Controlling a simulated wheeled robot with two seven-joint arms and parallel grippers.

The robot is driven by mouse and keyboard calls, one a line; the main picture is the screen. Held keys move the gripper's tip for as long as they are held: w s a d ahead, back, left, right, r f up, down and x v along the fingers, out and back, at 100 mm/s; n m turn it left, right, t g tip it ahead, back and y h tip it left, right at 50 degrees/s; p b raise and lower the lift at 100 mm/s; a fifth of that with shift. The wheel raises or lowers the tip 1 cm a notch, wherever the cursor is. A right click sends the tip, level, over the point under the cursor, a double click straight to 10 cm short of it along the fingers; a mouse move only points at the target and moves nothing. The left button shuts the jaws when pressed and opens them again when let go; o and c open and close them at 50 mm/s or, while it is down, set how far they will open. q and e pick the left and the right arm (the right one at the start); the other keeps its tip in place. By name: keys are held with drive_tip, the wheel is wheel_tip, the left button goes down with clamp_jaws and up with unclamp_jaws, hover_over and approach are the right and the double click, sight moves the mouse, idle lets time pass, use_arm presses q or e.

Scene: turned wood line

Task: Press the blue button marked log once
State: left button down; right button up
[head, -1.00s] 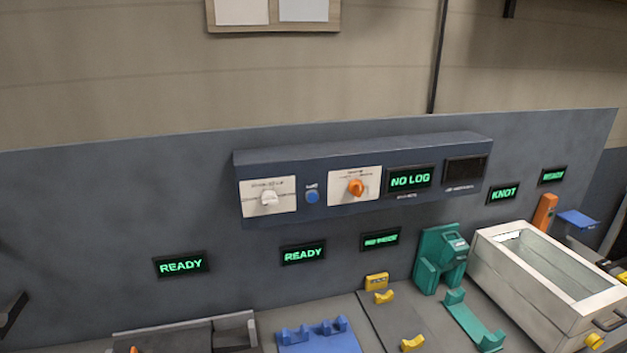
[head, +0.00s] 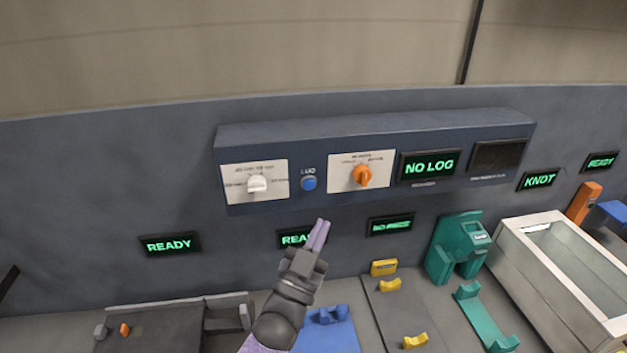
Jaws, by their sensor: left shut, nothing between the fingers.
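The blue button (head: 309,184) is a small round button on the dark blue control box (head: 380,140) on the back panel. A small label above it appears to read LOG. It sits between the white knob (head: 257,184) and the orange knob (head: 362,176). My left gripper (head: 319,232) is shut and empty, its purple fingers pointing up. The fingertips are below the button and the box's lower edge, apart from the button in the picture. The gripper partly covers a READY display (head: 291,239). My right gripper is not in view.
A display on the box reads NO LOG (head: 429,165), with a dark display (head: 498,155) beside it. Below stand a blue holder (head: 335,330), a green device (head: 452,250) and a white open box (head: 512,262). The panel between box and bench is flat.

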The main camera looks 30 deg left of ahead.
sight(309, 184)
use_arm(q)
drive_tip(key=shift+w+a+b, duration=0.9)
drive_tip(key=shift+w, duration=0.3)
drive_tip(key=shift+w+a+b, duration=0.85)
drive_tip(key=shift+w+b, duration=0.1)
drive_tip(key=shift+w, duration=0.25)
drive_tip(key=shift+w+a+b, duration=0.9)
drive_tip(key=shift+w, duration=0.3)
drive_tip(key=shift+w+a+b, duration=0.25)
drive_tip(key=shift+w+b, duration=0.1)
drive_tip(key=shift+w+a+b, duration=0.2)
drive_tip(key=shift+w+b, duration=0.05)
drive_tip(key=shift+b, duration=0.1)
drive_tip(key=shift+s+d+p, duration=0.45)
drive_tip(key=shift+s+p, duration=0.2)
drive_tip(key=shift+p, duration=0.05)
